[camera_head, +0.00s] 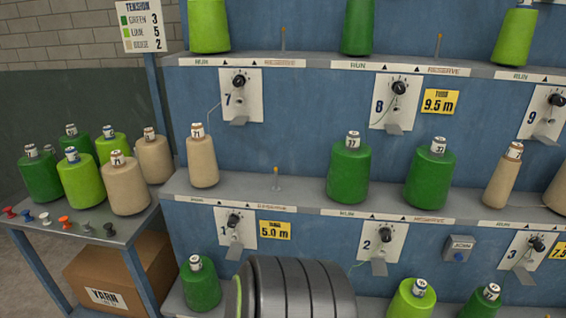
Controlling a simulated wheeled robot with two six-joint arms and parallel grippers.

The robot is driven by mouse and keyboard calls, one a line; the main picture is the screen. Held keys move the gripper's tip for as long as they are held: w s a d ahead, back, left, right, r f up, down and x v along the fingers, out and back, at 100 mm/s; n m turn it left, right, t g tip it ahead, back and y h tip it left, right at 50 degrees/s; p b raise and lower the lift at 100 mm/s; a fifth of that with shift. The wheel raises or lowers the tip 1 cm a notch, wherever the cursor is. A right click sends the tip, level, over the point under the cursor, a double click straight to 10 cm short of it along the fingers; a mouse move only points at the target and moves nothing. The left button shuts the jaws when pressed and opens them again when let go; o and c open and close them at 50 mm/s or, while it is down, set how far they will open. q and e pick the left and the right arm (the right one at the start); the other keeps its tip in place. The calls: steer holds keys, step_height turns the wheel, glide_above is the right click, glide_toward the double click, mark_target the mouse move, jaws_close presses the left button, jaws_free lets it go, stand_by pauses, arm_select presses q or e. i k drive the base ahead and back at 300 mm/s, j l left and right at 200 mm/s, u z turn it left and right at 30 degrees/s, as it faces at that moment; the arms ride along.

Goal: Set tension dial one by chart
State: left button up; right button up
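The tension chart (141,25) hangs on a blue post at upper left and reads green 3, lime 5 and beige 2. Dial one (233,220) is a black knob on a white plate marked 1, on the lower part of the blue rack. Its setting is too small to read. A yellow tag (275,230) reading 5.0 m is to its right. A dark green cone (200,284) stands below and left of the dial. Neither of my grippers is in view.
A dark banded cylinder with a green left edge (305,290) covers the bottom middle, just below dial one. Dial two (385,235) and dial three (537,243) are to the right. A side table (110,238) with cones and coloured pegs stands left, above a yarn box (120,275).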

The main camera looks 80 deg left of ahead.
mark_target(232, 223)
steer(key=k+j+u, duration=0.1)
steer(key=u, duration=2.95)
steer(key=i, duration=0.05)
